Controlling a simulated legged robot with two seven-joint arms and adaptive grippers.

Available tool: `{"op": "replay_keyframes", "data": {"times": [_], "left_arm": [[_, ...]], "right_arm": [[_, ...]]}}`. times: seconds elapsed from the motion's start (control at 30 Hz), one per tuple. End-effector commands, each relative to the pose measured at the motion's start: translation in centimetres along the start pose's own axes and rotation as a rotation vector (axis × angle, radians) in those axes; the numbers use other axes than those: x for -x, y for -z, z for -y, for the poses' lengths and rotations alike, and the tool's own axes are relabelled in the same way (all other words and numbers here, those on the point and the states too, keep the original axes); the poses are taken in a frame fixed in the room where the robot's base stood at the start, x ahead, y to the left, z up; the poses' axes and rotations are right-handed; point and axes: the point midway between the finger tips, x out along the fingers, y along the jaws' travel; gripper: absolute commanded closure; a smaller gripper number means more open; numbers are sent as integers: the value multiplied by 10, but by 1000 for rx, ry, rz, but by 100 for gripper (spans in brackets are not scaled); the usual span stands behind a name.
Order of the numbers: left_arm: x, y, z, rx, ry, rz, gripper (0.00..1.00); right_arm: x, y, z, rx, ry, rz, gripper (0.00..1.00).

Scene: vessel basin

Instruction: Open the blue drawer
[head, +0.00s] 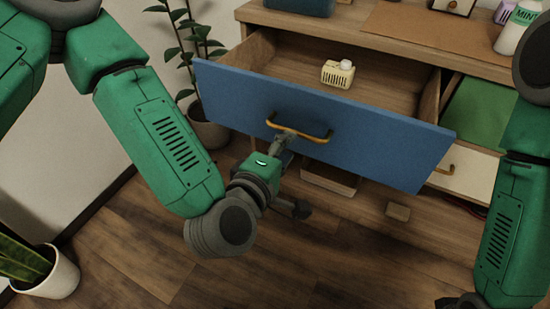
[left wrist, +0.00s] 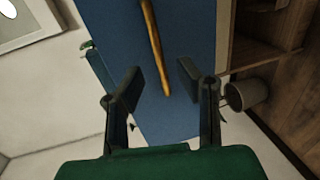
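The blue drawer (head: 370,140) is pulled well out of the wooden cabinet, its inside showing. Its brass handle (head: 318,138) runs across the front. My left gripper (head: 284,136) is at the left end of the handle. In the left wrist view, my left gripper (left wrist: 160,72) has its fingers apart, with the handle (left wrist: 155,45) passing between them in the picture and clear gaps on both sides. The blue front (left wrist: 185,25) shows behind. Of my right gripper (head: 462,301) only a dark part shows at the bottom edge; its fingers are not clear.
A small cream object (head: 338,74) lies in the drawer. A white drawer (head: 470,170) and a green surface (head: 475,112) are to the right. A small block (head: 398,212) lies on the floor. Plants (head: 50,272) stand left. A bottle (head: 517,30) stands on the cabinet top.

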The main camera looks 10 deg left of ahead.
Motion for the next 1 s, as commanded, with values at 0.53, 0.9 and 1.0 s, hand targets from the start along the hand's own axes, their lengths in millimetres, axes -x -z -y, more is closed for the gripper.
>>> {"op": "replay_keyframes", "data": {"times": [0.53,0.9,1.0], "left_arm": [[54,1,1,1,1,-1,69],[53,1,2,-3,3,0,69],[55,0,13,-61,48,27,69]], "right_arm": [[0,0,0,0,0,0,60],[0,2,0,0,1,2,60],[4,2,0,0,1,2,60]]}}
